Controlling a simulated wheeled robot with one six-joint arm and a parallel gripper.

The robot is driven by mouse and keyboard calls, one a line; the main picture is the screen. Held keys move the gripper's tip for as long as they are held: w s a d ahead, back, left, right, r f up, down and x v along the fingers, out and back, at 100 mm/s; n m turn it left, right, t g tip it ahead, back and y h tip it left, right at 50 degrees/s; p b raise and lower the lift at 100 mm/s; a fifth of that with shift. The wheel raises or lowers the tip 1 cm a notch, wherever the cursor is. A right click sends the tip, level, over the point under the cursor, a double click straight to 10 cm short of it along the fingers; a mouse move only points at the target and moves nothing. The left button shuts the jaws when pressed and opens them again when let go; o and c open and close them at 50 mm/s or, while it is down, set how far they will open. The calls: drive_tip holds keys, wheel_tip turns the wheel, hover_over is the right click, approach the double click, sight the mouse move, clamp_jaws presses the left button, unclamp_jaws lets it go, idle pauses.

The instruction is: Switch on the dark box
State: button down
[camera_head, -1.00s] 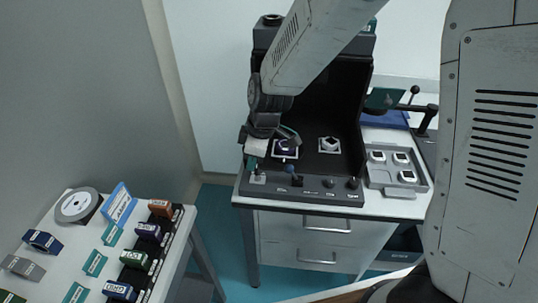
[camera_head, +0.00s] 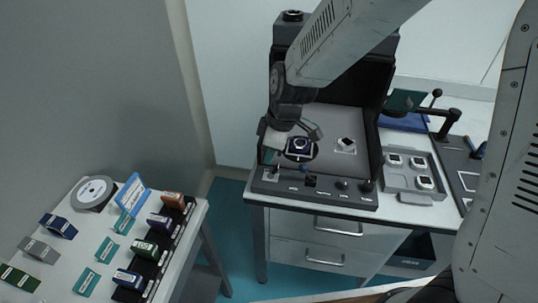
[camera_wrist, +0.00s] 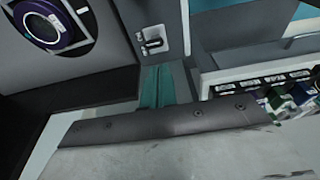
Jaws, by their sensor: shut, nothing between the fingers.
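The dark box (camera_head: 285,35) is a black open-fronted enclosure on the white bench. Its inside floor and back look lit grey. A front panel (camera_head: 325,194) carries several knobs and a switch on a light plate (camera_head: 270,176) at its left end. The switch plate also shows in the wrist view (camera_wrist: 152,35), with a small lever on it. My gripper (camera_head: 270,158) is at the box's left front, just above the switch plate. In the wrist view its teal fingers (camera_wrist: 165,78) are together and empty, just short of the plate. I cannot tell whether they touch the lever.
A purple round part (camera_head: 299,145) and a white square part (camera_head: 346,145) sit inside the box. A grey tray (camera_head: 408,193) with several white pieces is to its right, near a black lever stand (camera_head: 445,122). A left table (camera_head: 60,275) holds a tape reel and several labelled boxes.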

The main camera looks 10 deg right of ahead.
drive_tip(key=d+v, duration=0.2)
drive_tip(key=v, duration=0.7)
drive_tip(key=shift+s, duration=0.3)
drive_tip(key=shift+f, duration=0.15)
idle(0.3)
drive_tip(key=s+d+r+m+h, duration=0.1)
drive_tip(key=s+d+r+m, duration=0.3)
drive_tip(key=s+d+m, duration=0.3)
drive_tip(key=s+d+r+m+h, duration=0.1)
drive_tip(key=s+d+r+m, duration=0.4)
drive_tip(key=s+d, duration=0.5)
drive_tip(key=s+m, duration=0.2)
drive_tip(key=s, duration=0.3)
drive_tip(key=shift+r+m+t, duration=0.15)
drive_tip(key=shift+m+t, duration=0.15)
idle(0.7)
